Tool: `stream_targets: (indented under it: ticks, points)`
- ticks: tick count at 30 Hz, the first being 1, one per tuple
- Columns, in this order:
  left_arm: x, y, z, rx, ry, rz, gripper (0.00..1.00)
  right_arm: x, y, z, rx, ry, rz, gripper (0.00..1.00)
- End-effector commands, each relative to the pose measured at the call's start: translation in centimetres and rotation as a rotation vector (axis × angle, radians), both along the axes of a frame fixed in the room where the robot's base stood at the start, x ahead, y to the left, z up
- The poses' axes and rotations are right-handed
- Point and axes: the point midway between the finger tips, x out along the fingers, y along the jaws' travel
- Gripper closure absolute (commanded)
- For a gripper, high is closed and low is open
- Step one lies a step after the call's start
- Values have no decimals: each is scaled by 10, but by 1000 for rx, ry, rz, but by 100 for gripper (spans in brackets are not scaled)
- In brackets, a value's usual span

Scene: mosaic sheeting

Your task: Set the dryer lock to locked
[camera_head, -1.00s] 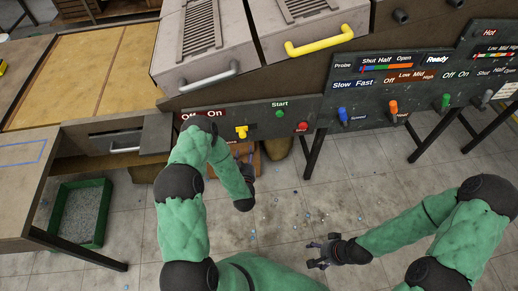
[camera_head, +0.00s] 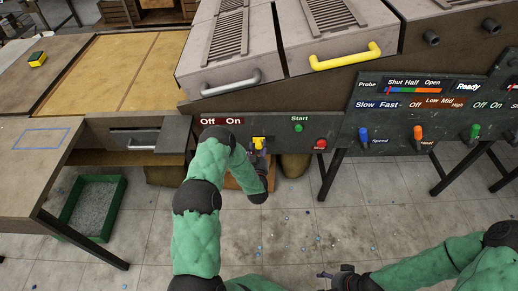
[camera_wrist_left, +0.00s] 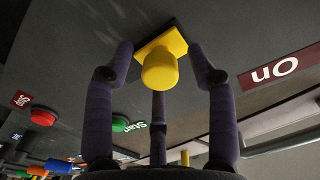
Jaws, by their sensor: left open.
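A yellow knob (camera_head: 257,141) sits on the dark front panel (camera_head: 272,128), below and right of the "Off On" label (camera_head: 221,121). My left gripper (camera_head: 259,158) is just below and in front of it. In the left wrist view, the yellow knob (camera_wrist_left: 160,70) on its square yellow plate lies between the spread fingers of my left gripper (camera_wrist_left: 160,62), which is open. Contact with the knob cannot be told. No label reading "lock" is legible. My right gripper (camera_head: 340,275) is low at the bottom edge; its finger state is unclear.
A green button (camera_head: 299,128) and a red button (camera_head: 320,144) are right of the yellow knob. Blue (camera_head: 364,134) and orange (camera_head: 418,133) levers stand farther right. A yellow handle (camera_head: 346,58) is above. A green bin (camera_head: 115,215) stands on the floor at left.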

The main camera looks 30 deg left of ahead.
Motion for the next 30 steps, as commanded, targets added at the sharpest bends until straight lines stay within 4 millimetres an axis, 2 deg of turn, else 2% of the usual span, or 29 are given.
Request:
stream_targets:
  ticks: [11,12,18,25,30]
  points:
    - [6,3,0,0,0,0,44,0,0,-2,0,0,0,31]
    - [6,3,0,0,0,0,46,0,0,-2,0,0,0,31]
    - [6,3,0,0,0,0,100,0,0,-2,0,0,0,31]
    - [9,0,0,0,-1,-1,100,0,0,-3,0,0,0,31]
    - [22,-21,0,0,-3,-4,100,0,0,-8,0,0,0,31]
